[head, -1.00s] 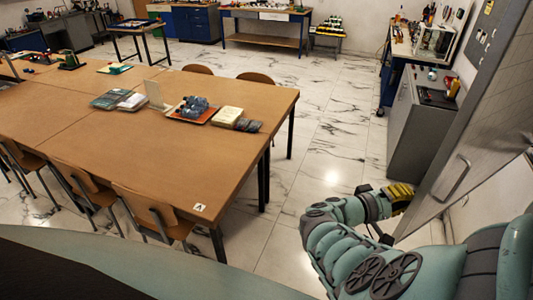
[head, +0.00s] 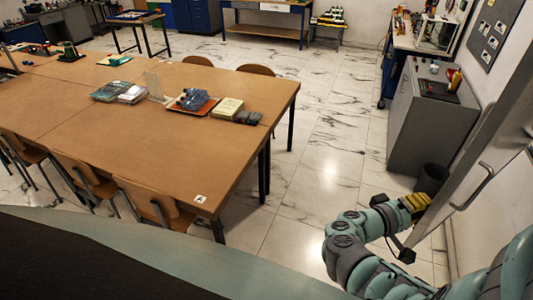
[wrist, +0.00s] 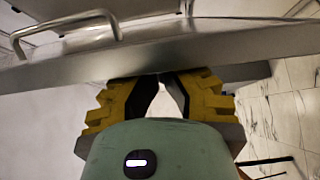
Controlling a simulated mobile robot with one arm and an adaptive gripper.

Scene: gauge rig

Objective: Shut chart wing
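The chart wing is a grey panel (head: 497,125) standing out at the right of the head view, its long edge towards the room. A bar handle (head: 472,187) is on its face. In the wrist view the wing's edge (wrist: 220,43) crosses the upper part, with the handle (wrist: 65,33) at upper left. My gripper (head: 424,200) is at the wing's lower edge in the head view. In the wrist view its yellow fingers (wrist: 161,78) come together at the tips, at or against the edge. Contact cannot be told for sure. The handle is apart from the fingers.
A grey cabinet (head: 425,125) and a dark bin (head: 432,178) stand beyond my gripper. A pinboard (head: 491,33) hangs on the wall behind. A large wooden table (head: 130,150) with chairs is at left. The tiled floor (head: 310,185) between is clear.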

